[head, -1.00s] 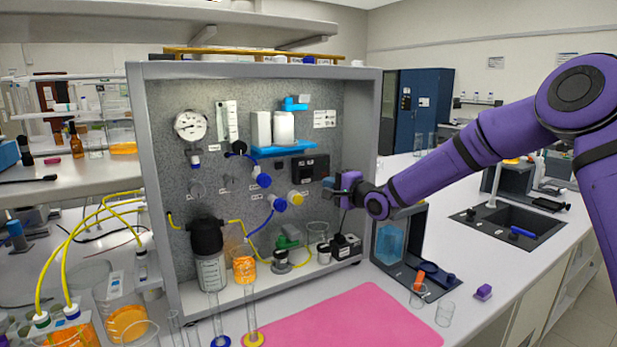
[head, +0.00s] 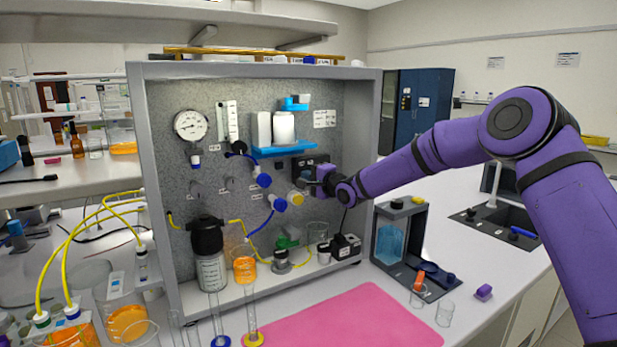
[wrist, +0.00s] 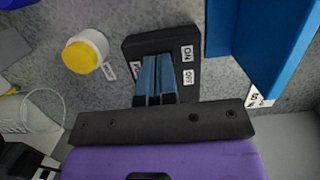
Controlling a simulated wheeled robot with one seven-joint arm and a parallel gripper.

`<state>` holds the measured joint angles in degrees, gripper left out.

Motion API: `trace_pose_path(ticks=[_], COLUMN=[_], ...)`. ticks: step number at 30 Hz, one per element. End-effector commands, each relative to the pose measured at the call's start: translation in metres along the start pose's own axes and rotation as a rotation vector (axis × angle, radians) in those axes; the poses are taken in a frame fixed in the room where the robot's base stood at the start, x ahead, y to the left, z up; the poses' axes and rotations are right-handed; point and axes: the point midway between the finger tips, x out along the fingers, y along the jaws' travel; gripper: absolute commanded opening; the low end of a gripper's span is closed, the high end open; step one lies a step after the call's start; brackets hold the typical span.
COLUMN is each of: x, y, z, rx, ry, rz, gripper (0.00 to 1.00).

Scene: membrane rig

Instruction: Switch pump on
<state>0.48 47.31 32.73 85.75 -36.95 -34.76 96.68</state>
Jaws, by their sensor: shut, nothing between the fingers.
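A black switch box (head: 301,163) is fixed to the grey speckled back panel, below the blue shelf. In the wrist view the box (wrist: 181,45) carries white labels reading ON and OFF, and another label partly covered at its left. My gripper (wrist: 155,60) is shut and empty, its blue-grey fingers side by side in front of the box and covering its middle. The switch lever itself is hidden, and I cannot tell whether the fingertips touch it. In the head view my gripper (head: 314,178) is at the lower right of the box.
A white port with a yellow cap (wrist: 86,50) sits left of the box. The blue shelf (head: 284,151) with white containers juts out above it. Black blocks (head: 345,246) and glassware stand on the rig's floor below. A pink mat (head: 350,322) lies in front.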

Motion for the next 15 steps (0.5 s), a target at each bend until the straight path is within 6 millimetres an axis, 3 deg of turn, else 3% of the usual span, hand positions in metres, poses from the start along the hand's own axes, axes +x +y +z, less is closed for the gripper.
trace_pose_path(ticks=[15], x=[0.013], y=[-0.002], z=[0.005], rx=[0.001], ry=[0.143], rz=[-0.005], gripper=[0.00])
